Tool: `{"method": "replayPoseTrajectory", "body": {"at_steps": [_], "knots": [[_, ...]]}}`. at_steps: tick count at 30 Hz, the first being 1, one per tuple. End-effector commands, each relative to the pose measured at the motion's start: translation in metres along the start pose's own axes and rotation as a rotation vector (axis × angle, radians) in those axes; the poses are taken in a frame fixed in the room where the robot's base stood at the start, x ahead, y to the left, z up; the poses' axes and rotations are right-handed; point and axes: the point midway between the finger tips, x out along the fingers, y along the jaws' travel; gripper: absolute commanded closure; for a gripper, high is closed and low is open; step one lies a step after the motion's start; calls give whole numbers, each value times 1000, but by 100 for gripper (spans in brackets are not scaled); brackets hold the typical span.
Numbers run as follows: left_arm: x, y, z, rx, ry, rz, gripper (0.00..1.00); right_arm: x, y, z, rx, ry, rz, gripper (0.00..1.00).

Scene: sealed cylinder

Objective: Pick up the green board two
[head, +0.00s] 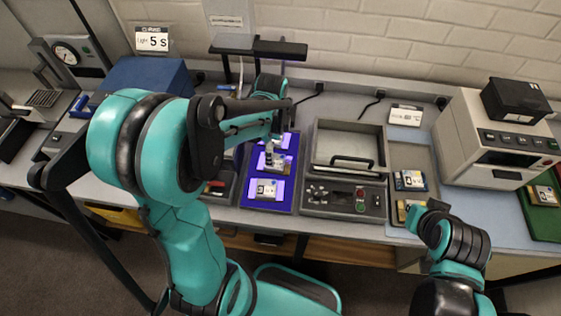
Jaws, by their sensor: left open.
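Several small boards with white labels lie on a violet-lit tray (249,175) in the head view. The front board (266,189) shows fully; the middle board (283,163) is partly covered by my left gripper (271,155). My left gripper is open, points down over the middle board, and I cannot tell if it touches it. The violet light hides the boards' true colour, and the numbers are too small to read surely, so I cannot tell which is green board two. My right arm comes in at the lower right; its fingers do not show.
Right of the lit tray stands a machine with a lid and handle (345,160). Further right are a grey tray (402,155) with boards (410,180), a beige oven-like device (490,140), and a green mat (548,226) with another board (543,195). A blue box (150,75) stands left.

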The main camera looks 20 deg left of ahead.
Motion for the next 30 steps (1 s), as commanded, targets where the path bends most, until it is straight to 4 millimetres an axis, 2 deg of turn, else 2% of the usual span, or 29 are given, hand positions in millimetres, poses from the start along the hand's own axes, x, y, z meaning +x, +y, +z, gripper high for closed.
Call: {"method": "replayPoseTrajectory", "body": {"at_steps": [9,13,19,25,26,30], "knots": [[48,4,-3,-1,0,-1,22,15,0,10,0,0,0,100],[54,4,-3,-1,0,-2,22,16,0,11,0,0,0,100],[53,4,-3,-2,0,-2,22,15,0,11,0,0,0,100],[53,4,-3,-2,0,-2,75,15,0,11,0,0,0,100],[53,4,-3,-2,0,-2,78,15,0,11,0,0,0,100],[53,4,-3,-2,0,-2,78,15,0,11,0,0,0,100]]}}
